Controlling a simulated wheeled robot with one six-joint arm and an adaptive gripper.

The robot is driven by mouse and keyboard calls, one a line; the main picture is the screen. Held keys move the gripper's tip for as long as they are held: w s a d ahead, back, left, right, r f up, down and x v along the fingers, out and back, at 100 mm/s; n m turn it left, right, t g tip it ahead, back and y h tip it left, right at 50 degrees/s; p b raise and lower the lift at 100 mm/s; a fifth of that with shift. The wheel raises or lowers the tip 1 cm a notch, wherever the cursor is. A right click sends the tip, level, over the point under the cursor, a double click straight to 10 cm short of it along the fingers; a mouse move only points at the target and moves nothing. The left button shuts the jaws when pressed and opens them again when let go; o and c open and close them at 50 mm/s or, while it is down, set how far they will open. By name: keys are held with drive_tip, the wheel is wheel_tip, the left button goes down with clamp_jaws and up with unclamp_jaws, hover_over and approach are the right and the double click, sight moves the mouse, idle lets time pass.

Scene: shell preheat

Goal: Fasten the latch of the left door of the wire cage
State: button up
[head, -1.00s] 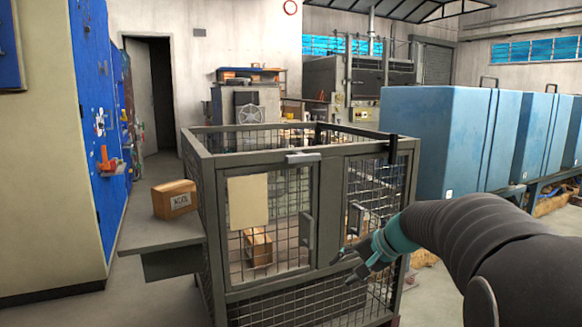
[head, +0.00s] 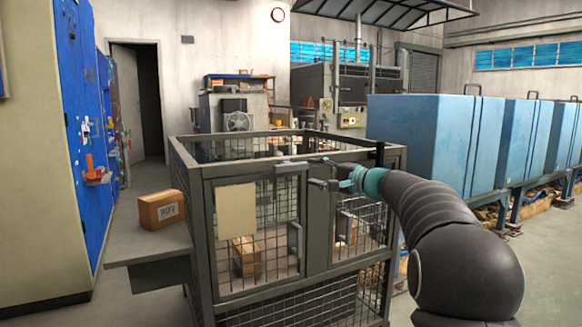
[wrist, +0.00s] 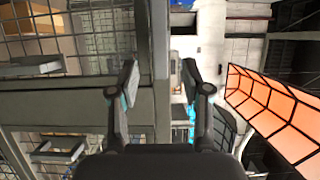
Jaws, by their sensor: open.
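The wire cage (head: 205,225) stands in the middle of the head view. Its left door (head: 258,287) has a tan panel (head: 237,210) and an upright handle (head: 296,240), and looks closed. A light grey latch bar (head: 290,166) lies nearly level across the top rail above this door. My gripper (head: 319,172) is open, its fingers just right of the bar at about the same height. I cannot tell whether they touch it. In the wrist view my gripper (wrist: 160,82) is open, with a grey cage rail behind the fingers and nothing clearly held.
A black upright piece (head: 380,154) stands at the cage's top right, close to my arm. A box (head: 161,209) sits on a shelf (head: 130,250) left of the cage. Blue cabinets (head: 420,140) stand at the right. Another box (head: 246,256) is inside the cage.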

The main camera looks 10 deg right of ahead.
sight(294, 168)
drive_tip(key=p+x, duration=0.1)
drive_tip(key=x, duration=0.8)
drive_tip(key=shift+w+a+p, duration=0.1)
drive_tip(key=shift+a+p, duration=0.1)
drive_tip(key=shift+p, duration=0.15)
clamp_jaws()
